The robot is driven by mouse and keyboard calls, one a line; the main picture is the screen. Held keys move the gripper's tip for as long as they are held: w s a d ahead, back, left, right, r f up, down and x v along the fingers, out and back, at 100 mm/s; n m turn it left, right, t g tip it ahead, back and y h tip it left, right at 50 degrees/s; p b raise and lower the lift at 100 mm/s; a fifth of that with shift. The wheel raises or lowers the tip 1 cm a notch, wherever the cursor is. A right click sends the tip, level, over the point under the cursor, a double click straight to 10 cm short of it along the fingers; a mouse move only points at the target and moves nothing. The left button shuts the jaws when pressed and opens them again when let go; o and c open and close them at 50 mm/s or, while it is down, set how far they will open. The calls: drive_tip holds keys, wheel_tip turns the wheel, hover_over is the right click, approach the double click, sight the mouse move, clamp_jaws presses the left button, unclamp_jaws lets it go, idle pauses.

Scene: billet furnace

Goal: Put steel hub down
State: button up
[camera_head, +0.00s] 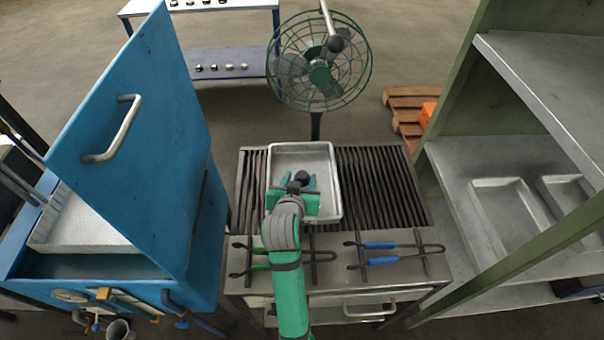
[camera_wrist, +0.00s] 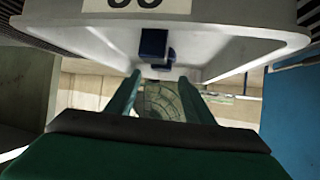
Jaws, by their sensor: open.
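The steel hub (camera_head: 302,176) shows as a small dark blue-black piece in the grey metal tray (camera_head: 330,200) on the slatted bench. In the wrist view the hub (camera_wrist: 153,43) looks blocky and dark blue, against the tray (camera_wrist: 225,50), just beyond my fingertips. My gripper (camera_head: 302,183) is over the tray, its green fingers on either side of the hub in the head view. In the wrist view my gripper (camera_wrist: 158,78) is open with a gap between the fingers. Whether a finger still touches the hub, I cannot tell.
Tongs with green handles (camera_head: 262,267) and blue handles (camera_head: 382,245) lie at the bench front. A blue furnace (camera_head: 135,150) with a raised door stands left. A shelf rack (camera_head: 455,160) with trays stands right. A green fan (camera_head: 318,62) stands behind the bench.

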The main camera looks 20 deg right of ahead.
drive_tip(key=v, duration=0.6)
drive_tip(key=shift+s+a+r, duration=0.15)
drive_tip(key=shift+s+r, duration=0.05)
drive_tip(key=shift+s, duration=0.05)
